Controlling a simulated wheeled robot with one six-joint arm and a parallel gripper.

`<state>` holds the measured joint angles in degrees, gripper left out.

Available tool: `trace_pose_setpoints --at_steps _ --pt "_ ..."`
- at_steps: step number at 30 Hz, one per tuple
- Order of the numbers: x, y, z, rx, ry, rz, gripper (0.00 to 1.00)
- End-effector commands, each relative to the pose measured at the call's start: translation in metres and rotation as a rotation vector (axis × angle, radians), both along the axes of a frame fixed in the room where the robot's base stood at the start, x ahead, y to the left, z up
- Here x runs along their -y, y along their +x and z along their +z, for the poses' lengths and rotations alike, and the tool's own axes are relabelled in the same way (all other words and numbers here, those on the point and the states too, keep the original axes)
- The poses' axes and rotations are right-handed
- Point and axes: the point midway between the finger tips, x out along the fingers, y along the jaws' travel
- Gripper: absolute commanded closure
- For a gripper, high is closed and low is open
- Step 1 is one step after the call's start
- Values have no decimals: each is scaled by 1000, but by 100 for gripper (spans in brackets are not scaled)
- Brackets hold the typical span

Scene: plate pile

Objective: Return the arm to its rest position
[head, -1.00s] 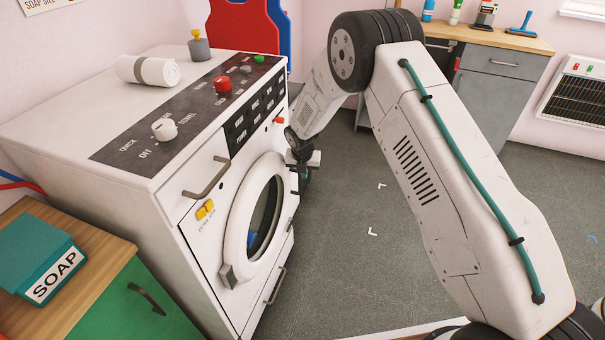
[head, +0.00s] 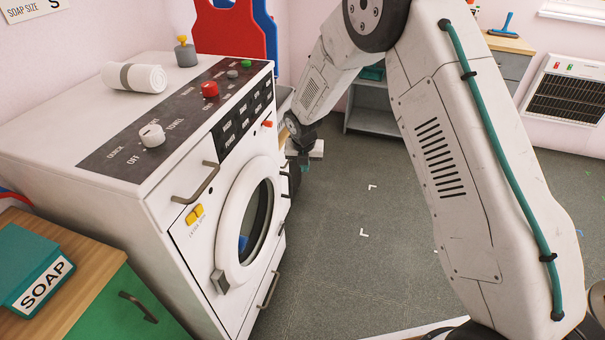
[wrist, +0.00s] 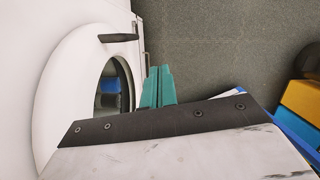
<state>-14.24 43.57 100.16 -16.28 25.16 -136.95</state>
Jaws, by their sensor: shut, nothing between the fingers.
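My gripper (head: 294,178) is at the right of the white washing machine (head: 172,215) in the head view, beside its round door (head: 245,215). It is small and partly hidden there. In the wrist view my gripper (wrist: 158,84) shows as two teal fingers side by side, shut and empty, over the grey floor just right of the machine's round opening (wrist: 112,88). My arm rises on the right of the head view, bent at the elbow near the top edge.
The machine top holds a rolled white towel (head: 134,77) and a grey bottle (head: 185,52). A soap box (head: 35,268) sits on the wooden counter (head: 85,290) at left. Blue and yellow things (wrist: 302,103) lie at the wrist view's right edge. Grey floor (head: 345,255) is open.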

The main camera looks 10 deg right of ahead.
Motion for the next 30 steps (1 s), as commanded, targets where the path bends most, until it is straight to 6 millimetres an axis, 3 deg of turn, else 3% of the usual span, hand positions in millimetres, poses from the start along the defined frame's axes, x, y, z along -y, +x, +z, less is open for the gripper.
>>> trace_pose_setpoints --at_steps 10,14,17,20,22,30 --pt "3 -3 10 -2 11 -59 100" --pt "7 -16 5 -36 33 -279 100" --pt "17 -48 -2 -99 32 -533 100" --pt "27 -79 16 -129 29 -814 100" --pt "36 -101 40 -134 28 -1021 100" --pt "76 -198 149 -87 31 -1790 100"
